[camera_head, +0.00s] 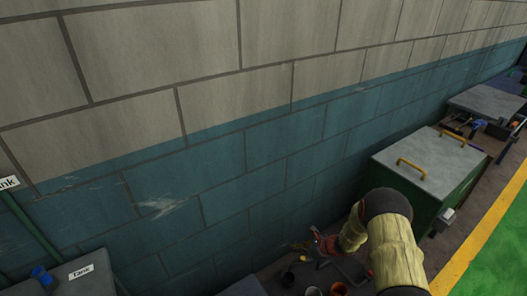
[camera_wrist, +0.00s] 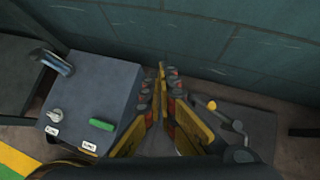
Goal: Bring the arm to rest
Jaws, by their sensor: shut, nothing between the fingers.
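My arm reaches forward at the bottom right of the head view, with a pale yellow link (camera_head: 395,245) and a dark joint. My gripper (camera_wrist: 162,70) is in the middle of the wrist view, its yellow-sided fingers meeting at the tips with nothing held. In the head view the gripper is small and partly lost among dark shapes low beside the wall. In the wrist view the fingers stand between a grey control box (camera_wrist: 95,85) on the left and a dark plate with small levers (camera_wrist: 238,125) on the right. I cannot tell whether they touch either.
A block wall (camera_head: 230,150), teal below and pale above, runs behind. A green cabinet (camera_head: 410,180) with a grey top and yellow handles stands right of my arm. A grey bench (camera_head: 485,103) is farther back. Green floor (camera_head: 500,255) beyond a yellow stripe looks clear.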

